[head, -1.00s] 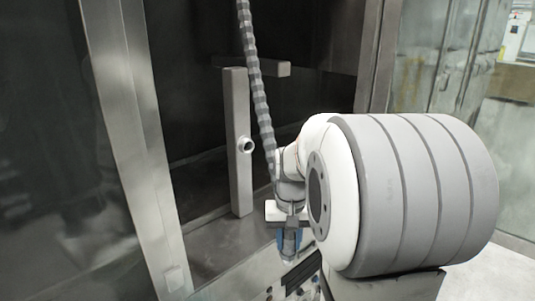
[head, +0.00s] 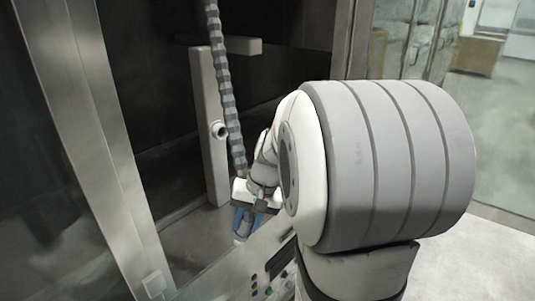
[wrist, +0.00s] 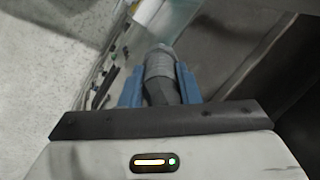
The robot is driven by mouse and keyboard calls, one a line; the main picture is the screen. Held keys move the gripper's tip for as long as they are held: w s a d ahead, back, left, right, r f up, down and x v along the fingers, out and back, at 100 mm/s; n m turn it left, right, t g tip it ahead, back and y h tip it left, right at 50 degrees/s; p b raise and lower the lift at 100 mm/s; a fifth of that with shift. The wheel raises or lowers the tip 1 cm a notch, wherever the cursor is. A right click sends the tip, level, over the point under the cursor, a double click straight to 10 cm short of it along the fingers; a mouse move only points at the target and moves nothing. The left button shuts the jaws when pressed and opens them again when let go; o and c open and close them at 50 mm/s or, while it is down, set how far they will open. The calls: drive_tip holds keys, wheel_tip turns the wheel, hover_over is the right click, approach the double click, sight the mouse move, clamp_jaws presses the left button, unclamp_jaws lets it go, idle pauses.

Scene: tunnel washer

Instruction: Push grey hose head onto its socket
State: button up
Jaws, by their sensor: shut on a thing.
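The grey segmented hose (head: 227,95) hangs from the top of the head view and runs down behind my wrist. My gripper (head: 243,222) has blue fingers pointing down, below and slightly right of the socket. In the wrist view my gripper (wrist: 159,72) is shut on the grey hose head (wrist: 160,68), a ribbed grey cylinder between the blue fingers. The hose head is mostly hidden in the head view. The socket (head: 218,130) is a pale round stub on the face of the upright grey post (head: 205,105). It is empty and apart from the hose head.
A horizontal grey bar (head: 243,46) stands out near the post's top. A steel door frame (head: 90,140) rises at left. A panel with buttons (head: 270,270) lies below my gripper. The dark recess around the post looks open. Clear floor (head: 475,255) is at right.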

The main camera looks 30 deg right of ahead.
drive_tip(key=w+d+r+m+t+y, duration=0.3)
drive_tip(key=w+d+r+m+t, duration=0.5)
drive_tip(key=d+r+t, duration=0.55)
drive_tip(key=w+a+f+t, duration=0.2)
drive_tip(key=w+a, duration=0.3)
drive_tip(key=w, duration=0.3)
drive_tip(key=shift+a, duration=0.3)
idle(0.4)
drive_tip(key=shift+w, duration=0.1)
drive_tip(key=shift+b, duration=1.4)
idle(1.1)
drive_tip(key=shift+b+x, duration=1.05)
drive_tip(key=shift+x, duration=0.45)
idle(1.1)
